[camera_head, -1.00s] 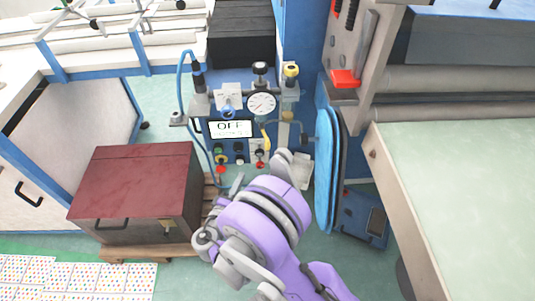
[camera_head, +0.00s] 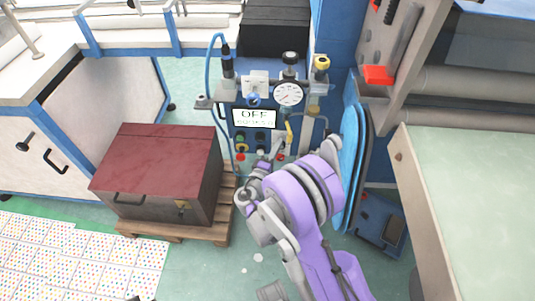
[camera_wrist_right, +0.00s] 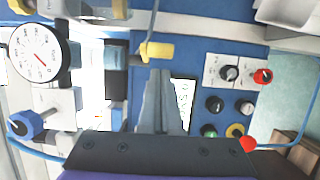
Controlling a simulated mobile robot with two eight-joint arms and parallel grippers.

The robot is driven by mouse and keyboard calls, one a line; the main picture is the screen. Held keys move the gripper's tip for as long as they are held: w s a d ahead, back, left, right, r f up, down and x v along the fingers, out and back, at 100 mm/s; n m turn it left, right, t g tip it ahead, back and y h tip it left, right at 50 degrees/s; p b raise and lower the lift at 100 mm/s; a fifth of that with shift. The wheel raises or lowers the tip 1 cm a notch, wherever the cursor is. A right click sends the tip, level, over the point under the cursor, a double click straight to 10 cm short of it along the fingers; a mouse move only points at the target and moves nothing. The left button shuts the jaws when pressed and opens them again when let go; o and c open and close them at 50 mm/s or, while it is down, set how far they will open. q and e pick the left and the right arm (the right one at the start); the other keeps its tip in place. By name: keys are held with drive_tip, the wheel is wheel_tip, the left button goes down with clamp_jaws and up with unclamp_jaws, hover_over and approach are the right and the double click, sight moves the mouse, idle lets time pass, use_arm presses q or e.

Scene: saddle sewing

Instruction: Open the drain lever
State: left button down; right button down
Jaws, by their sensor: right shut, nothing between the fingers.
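A small yellow lever (camera_head: 289,131), which looks like the drain lever, is on the blue control panel below the round gauge. In the right wrist view its yellow handle (camera_wrist_right: 158,52) shows just beyond my fingertips. My right gripper (camera_wrist_right: 160,76) is shut and empty, its tips pointing at the panel close to the handle. I cannot tell whether they touch it. In the head view my purple right wrist covers part of the panel's lower right, and the fingers are mostly hidden. My left gripper is not in view.
A red-lidded box (camera_head: 155,160) stands on a wooden pallet (camera_head: 226,215) to the left. A blue round-edged part (camera_head: 352,150) stands close on the right.

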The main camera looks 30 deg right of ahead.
sight(290, 141)
drive_tip(key=shift+s+d, duration=0.1)
drive_tip(key=shift+d, duration=0.55)
drive_tip(key=shift+s+d, duration=0.3)
drive_tip(key=shift+d, duration=0.1)
drive_tip(key=shift+s+d+b, duration=0.3)
drive_tip(key=shift+d+b, duration=0.1)
drive_tip(key=shift+d, duration=0.15)
drive_tip(key=shift+s+d+b, duration=0.25)
drive_tip(key=shift+d+b, duration=0.05)
drive_tip(key=shift+d, duration=1.1)
drive_tip(key=shift+s+d+b, duration=0.2)
drive_tip(key=shift+d+b, duration=0.1)
drive_tip(key=shift+d, duration=1.05)
